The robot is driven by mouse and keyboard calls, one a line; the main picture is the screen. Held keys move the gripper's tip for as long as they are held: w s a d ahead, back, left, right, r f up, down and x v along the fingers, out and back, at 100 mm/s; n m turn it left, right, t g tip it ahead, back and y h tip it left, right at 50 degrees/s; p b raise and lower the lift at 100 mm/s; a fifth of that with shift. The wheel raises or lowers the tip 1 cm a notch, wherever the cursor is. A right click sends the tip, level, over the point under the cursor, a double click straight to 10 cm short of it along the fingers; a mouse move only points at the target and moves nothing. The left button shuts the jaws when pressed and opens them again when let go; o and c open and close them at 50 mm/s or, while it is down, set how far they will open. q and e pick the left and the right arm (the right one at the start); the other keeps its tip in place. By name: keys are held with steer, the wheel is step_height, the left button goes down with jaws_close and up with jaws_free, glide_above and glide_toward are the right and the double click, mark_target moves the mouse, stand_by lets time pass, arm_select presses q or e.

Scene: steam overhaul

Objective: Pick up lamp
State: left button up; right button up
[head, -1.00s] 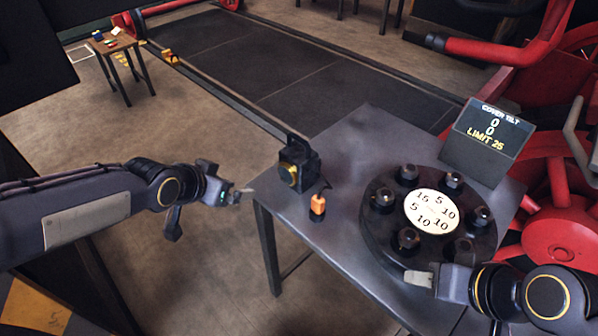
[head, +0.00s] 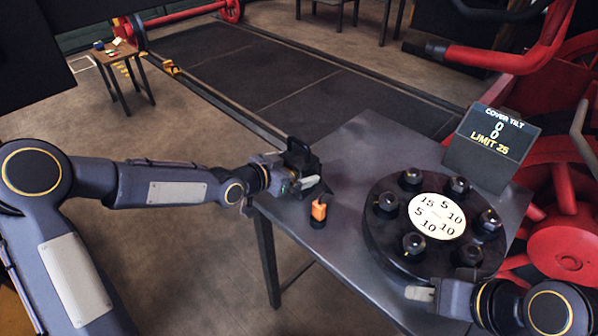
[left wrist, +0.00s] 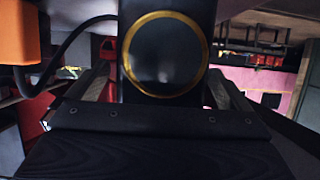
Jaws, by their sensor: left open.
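The lamp, a black box with a handle-like top (head: 301,155), stands at the left edge of the grey table. My left gripper (head: 304,183) is at it, partly covering its front. In the left wrist view the lamp's dark body with a yellow ring and round lens (left wrist: 165,55) fills the middle. The open fingers of my left gripper (left wrist: 158,88) lie on either side of it; contact cannot be told. An orange block (head: 319,209) on a black base stands beside the lamp; it also shows in the left wrist view (left wrist: 15,35), with a black cable running toward the lamp. My right gripper (head: 420,293) is by the round cover, jaws unclear.
A round black cover (head: 377,225) with several knobs and a white numbered dial (head: 437,216) sits on the table (head: 345,160). A display (head: 492,145) behind reads cover tilt 0, 0, limit 25. Red machinery (head: 560,185) stands at right. A small table (head: 125,55) stands far left.

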mark_target(295, 158)
arm_select(q)
steer(key=shift+x, duration=1.45)
steer(key=shift+a, duration=0.1)
steer(key=c, duration=1.4)
steer(key=shift+w+r, duration=0.1)
steer(key=shift+r, duration=0.3)
steer(key=shift+c, duration=0.2)
step_height(295, 158, up, 2)
steer(key=shift+r, duration=0.15)
steer(key=s+r, duration=0.2)
steer(key=r, duration=0.1)
steer(key=s+r, duration=0.3)
steer(key=shift+s+r, duration=0.2)
steer(key=s+r, duration=0.3)
steer(key=s, duration=0.5)
steer(key=shift+s+r, duration=0.2)
steer(key=shift+s, duration=0.2)
